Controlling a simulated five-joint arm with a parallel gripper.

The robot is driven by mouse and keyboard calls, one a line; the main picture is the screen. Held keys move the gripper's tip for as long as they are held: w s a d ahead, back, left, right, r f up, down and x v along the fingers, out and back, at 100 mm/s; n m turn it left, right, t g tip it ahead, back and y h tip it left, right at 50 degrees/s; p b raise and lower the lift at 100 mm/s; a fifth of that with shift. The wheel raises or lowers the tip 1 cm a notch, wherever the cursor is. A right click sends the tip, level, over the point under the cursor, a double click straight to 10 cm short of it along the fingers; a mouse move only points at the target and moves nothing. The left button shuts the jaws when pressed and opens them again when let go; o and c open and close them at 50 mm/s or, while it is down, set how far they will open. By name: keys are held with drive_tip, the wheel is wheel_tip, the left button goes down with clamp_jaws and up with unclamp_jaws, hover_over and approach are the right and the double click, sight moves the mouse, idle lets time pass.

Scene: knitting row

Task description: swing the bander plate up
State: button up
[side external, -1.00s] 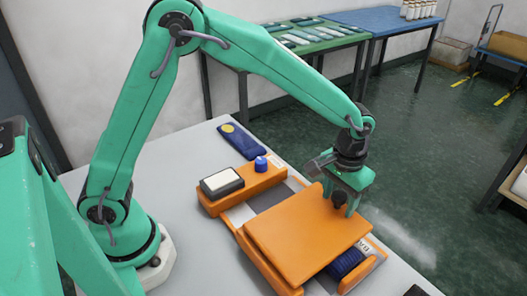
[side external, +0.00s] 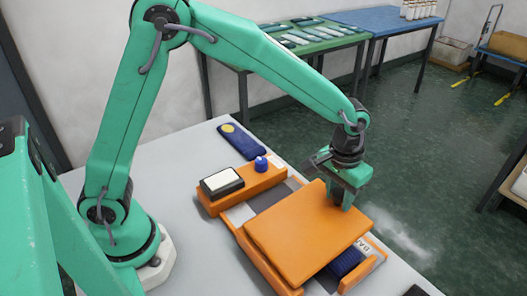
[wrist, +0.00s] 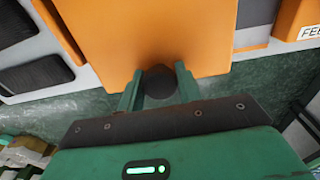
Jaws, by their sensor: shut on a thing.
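The orange bander plate (side external: 305,232) lies over the orange base, its gripper-side edge slightly raised. In the wrist view the plate (wrist: 150,30) fills the upper middle. My gripper (side external: 343,200) is at the plate's far right edge, with its fingers on either side of a dark round knob (wrist: 160,82). The gripper is shut on this knob. In the side view the knob is mostly hidden by the fingers. A dark blue ribbed item (side external: 346,263) shows partly under the plate's right edge; the rest is covered.
An orange block (side external: 245,188) with a white-topped dark pad (side external: 221,183) and a blue knob (side external: 261,164) stands behind the plate. A navy item with a yellow disc (side external: 240,141) lies farther back on the grey table. The air above the plate is clear apart from my arm.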

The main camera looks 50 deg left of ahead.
sight(317, 221)
drive_tip(key=shift+s+r+t, duration=0.3)
drive_tip(key=shift+s+r, duration=0.25)
drive_tip(key=shift+r, duration=0.35)
drive_tip(key=shift+s+d+r+t+h, duration=0.1)
drive_tip(key=shift+s+r+t+h, duration=0.2)
drive_tip(key=shift+r, duration=0.4)
drive_tip(key=shift+s+r+t+h, duration=0.2)
drive_tip(key=shift+s+r+t, duration=0.2)
drive_tip(key=shift+r, duration=0.45)
drive_tip(key=shift+s+d+r+t+h, duration=0.1)
drive_tip(key=shift+s+r+t+h, duration=0.1)
drive_tip(key=shift+s+r+t, duration=0.4)
drive_tip(key=shift+s+r+t+h, duration=0.1)
drive_tip(key=shift+s+r+h, duration=0.1)
drive_tip(key=shift+r, duration=0.65)
drive_tip(key=shift+r, duration=0.1)
drive_tip(key=shift+o, duration=0.5)
drive_tip(key=shift+s+r+m+t+h, duration=0.4)
drive_tip(key=shift+s+r+t+h, duration=0.15)
drive_tip(key=shift+s+r, duration=0.65)
drive_tip(key=shift+s, duration=0.1)
